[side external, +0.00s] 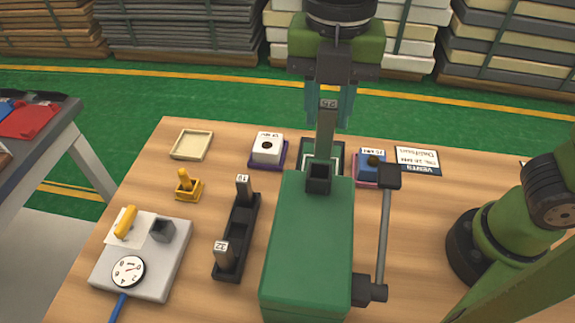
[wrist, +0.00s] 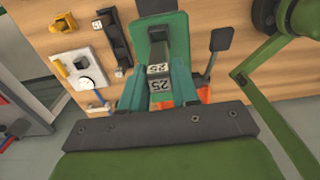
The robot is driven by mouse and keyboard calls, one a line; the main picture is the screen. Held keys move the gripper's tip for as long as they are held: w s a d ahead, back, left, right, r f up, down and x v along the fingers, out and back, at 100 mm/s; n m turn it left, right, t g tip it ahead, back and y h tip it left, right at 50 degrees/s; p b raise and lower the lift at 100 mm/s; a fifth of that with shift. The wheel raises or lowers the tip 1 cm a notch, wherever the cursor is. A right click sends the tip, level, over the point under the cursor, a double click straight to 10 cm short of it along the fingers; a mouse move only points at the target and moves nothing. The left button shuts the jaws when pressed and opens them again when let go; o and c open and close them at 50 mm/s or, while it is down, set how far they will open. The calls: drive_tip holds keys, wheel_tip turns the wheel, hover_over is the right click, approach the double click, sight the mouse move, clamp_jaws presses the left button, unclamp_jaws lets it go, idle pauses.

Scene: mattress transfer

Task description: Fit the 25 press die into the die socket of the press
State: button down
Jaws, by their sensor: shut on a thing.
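The 25 press die (side external: 328,118), a grey bar with a "25" label on its top, is held upright between the teal fingers of my gripper (side external: 329,108). Its label also shows in the wrist view (wrist: 158,70). The green press (side external: 308,245) stands in the middle of the table, with a dark die socket (side external: 318,184) at its far end. In the side view the die's lower end meets the socket's upper edge. I cannot tell whether it is inside or just above it.
The press lever (side external: 385,235) stands on the right.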

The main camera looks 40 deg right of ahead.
sight(322, 147)
drive_tip(key=shift+f, duration=3.45)
drive_tip(key=shift+f, duration=0.15)
drive_tip(key=c, duration=0.8)
unclamp_jaws()
